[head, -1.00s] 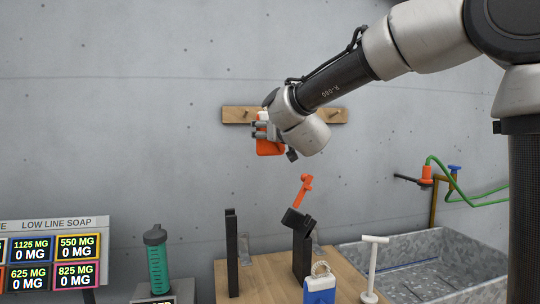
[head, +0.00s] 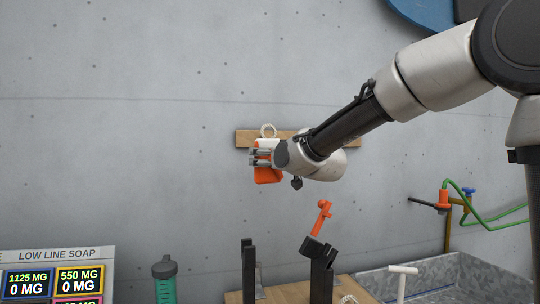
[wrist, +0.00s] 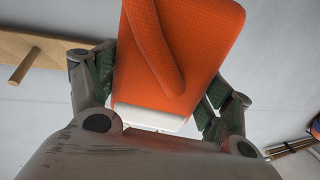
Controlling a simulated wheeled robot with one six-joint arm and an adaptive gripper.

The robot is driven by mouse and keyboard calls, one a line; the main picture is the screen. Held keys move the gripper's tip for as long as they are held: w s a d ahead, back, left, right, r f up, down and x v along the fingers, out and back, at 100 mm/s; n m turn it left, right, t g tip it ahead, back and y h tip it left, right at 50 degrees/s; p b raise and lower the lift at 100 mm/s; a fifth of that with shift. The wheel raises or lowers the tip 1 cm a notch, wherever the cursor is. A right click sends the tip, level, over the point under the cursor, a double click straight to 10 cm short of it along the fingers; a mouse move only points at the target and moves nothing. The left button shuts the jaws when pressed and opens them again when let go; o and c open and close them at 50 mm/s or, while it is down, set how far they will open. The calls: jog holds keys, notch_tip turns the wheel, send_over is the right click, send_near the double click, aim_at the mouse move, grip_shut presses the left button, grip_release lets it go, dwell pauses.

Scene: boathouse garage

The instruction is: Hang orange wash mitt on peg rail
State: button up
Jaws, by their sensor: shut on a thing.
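The orange wash mitt (head: 267,175) is held in my gripper (head: 262,157), just in front of the wooden peg rail (head: 243,139) on the grey wall. The mitt has a white cuff, and a pale rope loop (head: 268,130) stands up above it, over the rail. In the wrist view the orange mitt (wrist: 190,50) sits between both fingers (wrist: 157,95). One peg (wrist: 25,66) of the rail shows at the left of the wrist view. My gripper and wrist hide much of the rail. I cannot tell whether the loop is around a peg.
Below stands a wooden bench (head: 290,292) with black uprights, one holding an orange-handled tool (head: 319,217). A green bottle (head: 165,282) and a dosing sign (head: 55,275) are at lower left. A stone sink (head: 440,280) and a green hose (head: 490,222) are at right.

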jog(key=w+a+f, duration=0.2)
jog(key=w, duration=0.8)
jog(key=shift+w, duration=0.3)
dwell(0.9)
jog(key=shift+f, duration=0.1)
dwell(0.4)
jog(key=o, duration=1.1)
jog(key=v, duration=1.2)
